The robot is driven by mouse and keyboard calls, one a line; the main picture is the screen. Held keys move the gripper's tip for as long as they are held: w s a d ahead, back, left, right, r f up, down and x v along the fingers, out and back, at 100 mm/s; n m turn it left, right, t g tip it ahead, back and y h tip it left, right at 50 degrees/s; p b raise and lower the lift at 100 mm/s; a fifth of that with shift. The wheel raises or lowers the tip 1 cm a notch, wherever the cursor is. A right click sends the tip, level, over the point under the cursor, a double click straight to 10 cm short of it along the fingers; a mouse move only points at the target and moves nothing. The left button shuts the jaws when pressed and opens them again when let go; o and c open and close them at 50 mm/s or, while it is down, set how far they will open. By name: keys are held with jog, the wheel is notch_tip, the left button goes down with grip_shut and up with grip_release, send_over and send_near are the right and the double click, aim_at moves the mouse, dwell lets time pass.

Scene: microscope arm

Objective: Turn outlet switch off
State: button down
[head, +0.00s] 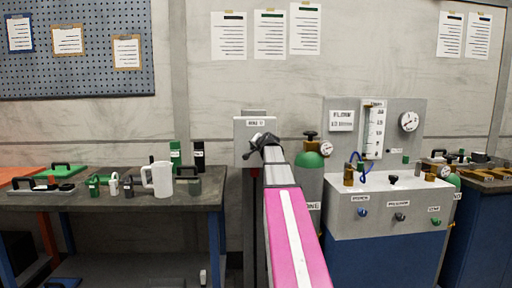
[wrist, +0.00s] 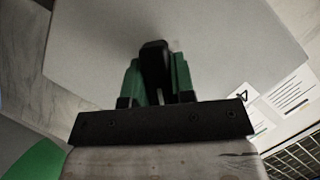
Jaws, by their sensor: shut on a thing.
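The outlet box (head: 241,128) is a light grey box with a small label on the wall, straight ahead in the head view. Its grey face (wrist: 90,45) fills the upper part of the wrist view. A black switch lever (wrist: 153,52) stands out from that face. My gripper (wrist: 157,78), with green finger pads, is shut on the lever, one pad on each side. In the head view my gripper (head: 261,144) is at the front of the box and hides its lower part. The lever's on or off position cannot be told.
A green-topped gas cylinder (head: 309,160) stands close to the right of my arm. A flow panel bench (head: 388,213) is further right. A table (head: 185,209) with a white jug (head: 161,180) and bottles is on the left. Papers hang on the wall above.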

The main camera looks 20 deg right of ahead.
jog(key=n+g+h, duration=0.1)
jog(key=n, duration=0.2)
jog(key=shift+h, duration=0.3)
jog(key=n+g+h, duration=0.1)
jog(key=n+h, duration=0.1)
jog(key=n, duration=0.1)
jog(key=shift+f, duration=0.1)
dwell(0.6)
jog(key=c, duration=1)
grip_release()
jog(key=shift+o, duration=0.2)
jog(key=shift+s, duration=0.15)
jog(key=v, duration=1)
jog(key=shift+s+a, duration=0.2)
jog(key=shift+s, duration=0.05)
